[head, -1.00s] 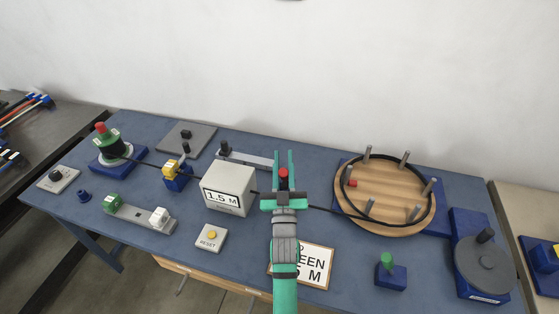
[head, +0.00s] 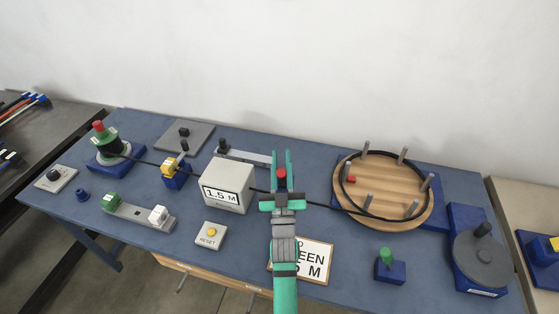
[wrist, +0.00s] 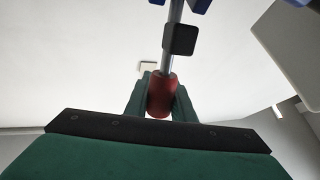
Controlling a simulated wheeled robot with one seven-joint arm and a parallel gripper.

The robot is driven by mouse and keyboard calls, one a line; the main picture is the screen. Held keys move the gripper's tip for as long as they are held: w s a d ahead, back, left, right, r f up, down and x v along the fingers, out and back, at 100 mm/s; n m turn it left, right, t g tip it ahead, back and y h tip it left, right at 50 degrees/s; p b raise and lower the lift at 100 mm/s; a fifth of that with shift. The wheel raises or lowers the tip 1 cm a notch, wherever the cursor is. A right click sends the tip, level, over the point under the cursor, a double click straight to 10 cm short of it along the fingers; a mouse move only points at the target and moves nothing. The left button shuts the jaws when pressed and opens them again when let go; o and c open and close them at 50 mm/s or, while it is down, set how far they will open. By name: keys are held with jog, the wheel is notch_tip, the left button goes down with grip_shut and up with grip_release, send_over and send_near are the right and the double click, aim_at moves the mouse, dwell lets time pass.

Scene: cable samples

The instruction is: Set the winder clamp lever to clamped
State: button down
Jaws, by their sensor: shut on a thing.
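My gripper (head: 281,168) is shut on a red knob (head: 281,174), left of the round wooden winder (head: 385,192) in the head view. In the wrist view the red knob (wrist: 161,93) sits between my two fingers, at the end of a grey rod (wrist: 174,60) with a black block (wrist: 180,39) on it. The rod appears to be the clamp lever; my gripper hides its base in the head view, so I cannot tell its setting. A black cable loops around the winder's grey pegs, beside a small red piece (head: 351,179).
A grey box reading 1.5 M (head: 227,185) stands left of my gripper, with the cable running past it. A sign (head: 313,262) lies beside my arm. A green-topped blue block (head: 390,270) and a grey disc on a blue base (head: 483,260) are to the right.

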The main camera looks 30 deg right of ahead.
aim_at(282, 179)
dwell(0.3)
jog(key=c, duration=1.5)
grip_release()
jog(key=shift+v, duration=3.85)
